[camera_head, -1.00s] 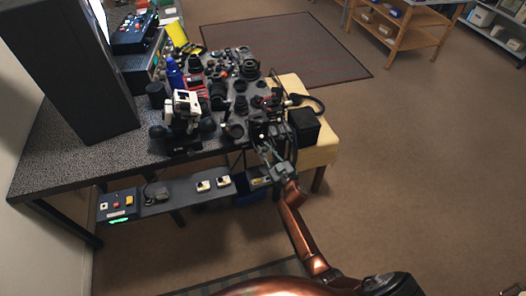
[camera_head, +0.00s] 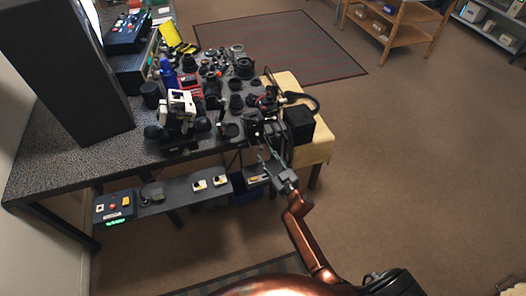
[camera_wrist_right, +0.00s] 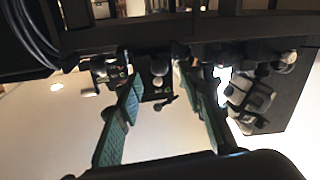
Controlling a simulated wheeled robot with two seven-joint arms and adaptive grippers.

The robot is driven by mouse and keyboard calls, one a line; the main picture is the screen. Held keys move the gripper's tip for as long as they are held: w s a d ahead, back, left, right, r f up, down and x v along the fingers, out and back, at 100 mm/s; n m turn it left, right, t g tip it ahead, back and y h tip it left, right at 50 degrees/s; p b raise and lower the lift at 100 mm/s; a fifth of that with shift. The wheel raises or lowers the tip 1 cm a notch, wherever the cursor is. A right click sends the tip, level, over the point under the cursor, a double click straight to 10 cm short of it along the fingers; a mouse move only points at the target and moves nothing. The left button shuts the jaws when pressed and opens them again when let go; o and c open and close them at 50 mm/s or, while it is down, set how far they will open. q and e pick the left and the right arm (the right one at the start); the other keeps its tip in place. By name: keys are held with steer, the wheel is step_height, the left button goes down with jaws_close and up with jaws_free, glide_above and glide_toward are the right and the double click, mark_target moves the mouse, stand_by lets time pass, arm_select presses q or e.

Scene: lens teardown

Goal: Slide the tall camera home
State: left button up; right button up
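A tall black camera-like assembly (camera_head: 262,122) stands at the right end of the dark workbench, close to a black box. I cannot tell for sure which part of it is the tall camera. My right gripper (camera_head: 269,160) is just in front of and below this assembly. In the right wrist view its two teal-padded fingers (camera_wrist_right: 157,80) are spread apart. Dark equipment (camera_wrist_right: 160,65) shows beyond and between the fingertips, and I see nothing clamped. Contact cannot be made out. My left gripper is not in view.
The workbench (camera_head: 60,150) is crowded with lenses and a white-and-black device (camera_head: 180,108). A black box (camera_head: 299,123) sits on a yellow-topped stand (camera_head: 318,148) at the right. A lower shelf (camera_head: 173,188) holds switch boxes. Open carpet (camera_head: 420,180) lies right.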

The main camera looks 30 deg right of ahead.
steer(key=shift+s+d, duration=0.1)
steer(key=shift+s, duration=1.1)
steer(key=shift+c, duration=0.2)
